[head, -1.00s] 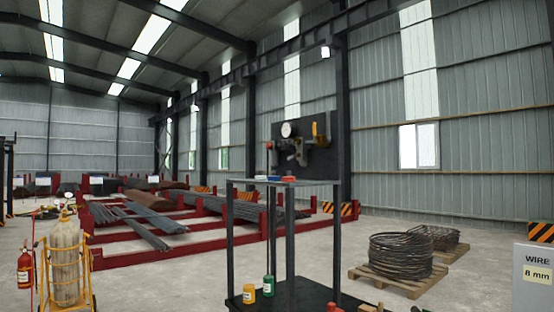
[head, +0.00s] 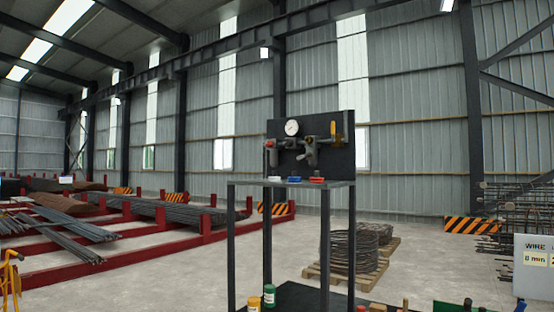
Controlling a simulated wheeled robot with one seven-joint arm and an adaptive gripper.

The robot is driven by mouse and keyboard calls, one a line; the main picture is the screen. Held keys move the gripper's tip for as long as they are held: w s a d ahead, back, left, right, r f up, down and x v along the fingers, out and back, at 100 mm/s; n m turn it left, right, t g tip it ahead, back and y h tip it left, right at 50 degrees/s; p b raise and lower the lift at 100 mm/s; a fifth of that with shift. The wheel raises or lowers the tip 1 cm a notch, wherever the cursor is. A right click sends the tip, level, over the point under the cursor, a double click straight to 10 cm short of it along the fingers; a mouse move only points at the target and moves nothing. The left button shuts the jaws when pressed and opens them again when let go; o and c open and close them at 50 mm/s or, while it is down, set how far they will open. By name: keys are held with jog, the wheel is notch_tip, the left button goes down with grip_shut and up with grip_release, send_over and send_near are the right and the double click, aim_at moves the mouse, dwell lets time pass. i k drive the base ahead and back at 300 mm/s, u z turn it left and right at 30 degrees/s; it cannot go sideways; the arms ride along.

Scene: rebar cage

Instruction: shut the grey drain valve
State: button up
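A dark upright panel (head: 343,158) stands at the back of a grey-topped stand (head: 240,183) in the middle of the head view. It carries grey pipework with a round white gauge (head: 291,127), a red knob (head: 269,144) at the left and a yellow handle (head: 333,130) at the right. A grey fitting (head: 311,156) hangs low at the middle and looks like the grey drain valve. It is too small to tell whether it is open or shut. My gripper is not in view.
Small blue (head: 273,179) and red (head: 316,180) items lie on the stand's top. Yellow (head: 251,299) and green (head: 269,295) containers stand at its foot. Wire coils (head: 352,250) on pallets are behind it, red rebar racks (head: 120,229) at left. Concrete floor lies open between.

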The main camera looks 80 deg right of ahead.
aim_at(300, 157)
jog(key=z, duration=0.4)
jog(key=i, duration=1.5)
jog(key=z, duration=1.7)
jog(key=i, duration=0.85)
jog(key=z, duration=0.75)
